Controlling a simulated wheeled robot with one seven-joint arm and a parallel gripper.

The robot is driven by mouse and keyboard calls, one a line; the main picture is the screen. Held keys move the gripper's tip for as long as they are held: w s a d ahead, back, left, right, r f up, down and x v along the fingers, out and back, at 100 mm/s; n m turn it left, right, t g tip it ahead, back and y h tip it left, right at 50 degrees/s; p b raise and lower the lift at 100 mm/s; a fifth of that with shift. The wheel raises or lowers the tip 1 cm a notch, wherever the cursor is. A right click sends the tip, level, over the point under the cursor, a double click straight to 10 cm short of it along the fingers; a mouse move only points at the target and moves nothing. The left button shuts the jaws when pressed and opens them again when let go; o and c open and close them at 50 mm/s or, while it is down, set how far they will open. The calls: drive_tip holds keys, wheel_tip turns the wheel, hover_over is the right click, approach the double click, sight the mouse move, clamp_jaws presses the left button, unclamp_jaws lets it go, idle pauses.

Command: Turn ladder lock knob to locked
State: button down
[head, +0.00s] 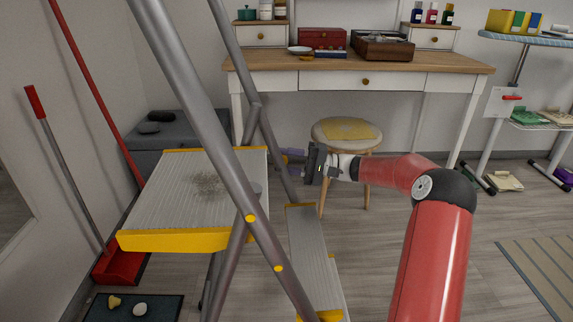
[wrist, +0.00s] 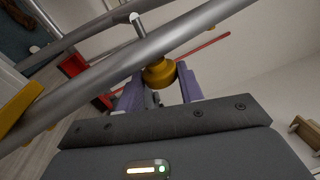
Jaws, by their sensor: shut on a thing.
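The grey metal stepladder (head: 205,110) stands at the left of the head view, with a grey platform edged in yellow (head: 185,241). In the wrist view, a round yellow knob (wrist: 160,72) sits against a grey ladder tube (wrist: 130,62). My gripper (head: 287,161) is at a rear leg of the ladder, level with the platform. Its purple fingers also show in the wrist view (wrist: 160,91), one on each side of the knob and shut on it. In the head view the knob is hidden or too small to make out. No lock marking is readable.
A red dustpan (head: 121,266) and red-handled poles are left of the ladder. Floor is clear between desk and striped mat (head: 545,265) at right.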

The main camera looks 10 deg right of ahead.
drive_tip(key=shift+y, duration=0.4)
drive_tip(key=c, duration=0.9)
unclamp_jaws()
drive_tip(key=shift+d, duration=0.1)
drive_tip(key=v, duration=0.7)
drive_tip(key=shift+s+d+f, duration=0.1)
drive_tip(key=shift+d+f, duration=0.05)
drive_tip(key=shift+d, duration=0.15)
drive_tip(key=shift+c, duration=0.2)
